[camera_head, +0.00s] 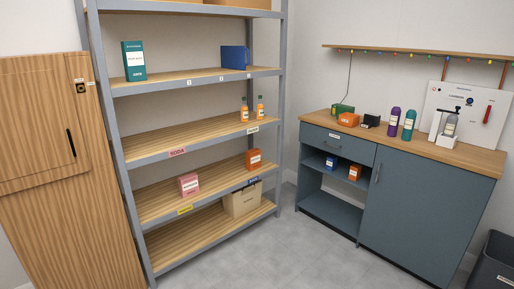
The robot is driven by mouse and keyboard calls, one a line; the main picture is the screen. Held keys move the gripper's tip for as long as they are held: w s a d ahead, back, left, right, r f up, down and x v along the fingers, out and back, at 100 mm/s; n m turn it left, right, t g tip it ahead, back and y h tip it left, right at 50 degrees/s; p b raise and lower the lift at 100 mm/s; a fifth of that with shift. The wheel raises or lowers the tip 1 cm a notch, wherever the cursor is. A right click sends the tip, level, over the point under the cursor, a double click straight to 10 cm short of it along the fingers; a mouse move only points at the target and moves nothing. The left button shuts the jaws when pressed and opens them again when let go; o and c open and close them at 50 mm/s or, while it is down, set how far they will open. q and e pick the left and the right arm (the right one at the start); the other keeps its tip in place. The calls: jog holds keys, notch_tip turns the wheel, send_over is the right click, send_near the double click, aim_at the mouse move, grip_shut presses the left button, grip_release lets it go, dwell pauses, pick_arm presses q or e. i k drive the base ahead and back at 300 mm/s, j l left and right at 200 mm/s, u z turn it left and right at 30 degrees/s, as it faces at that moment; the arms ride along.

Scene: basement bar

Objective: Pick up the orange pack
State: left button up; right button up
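Three orange things that could be packs show in the head view. One orange pack (253,159) stands on the right part of a lower shelf of the metal rack. Another small orange pack (355,173) stands on the open shelf inside the blue cabinet, right of a blue pack (331,163). An orange item (348,120) lies on the cabinet's wooden top, beside a green box (342,110) and a dark item (371,121). Neither of my grippers is in view.
The metal rack (202,79) also holds a teal box (134,61), orange bottles (244,110), a pink pack (189,185) and a cardboard box (243,201). A wooden cabinet (40,140) stands left, a dark bin (494,264) lower right. The grey floor (280,255) between is clear.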

aim_at(253, 156)
jog(key=i+l, duration=0.1)
jog(key=i, duration=2.5)
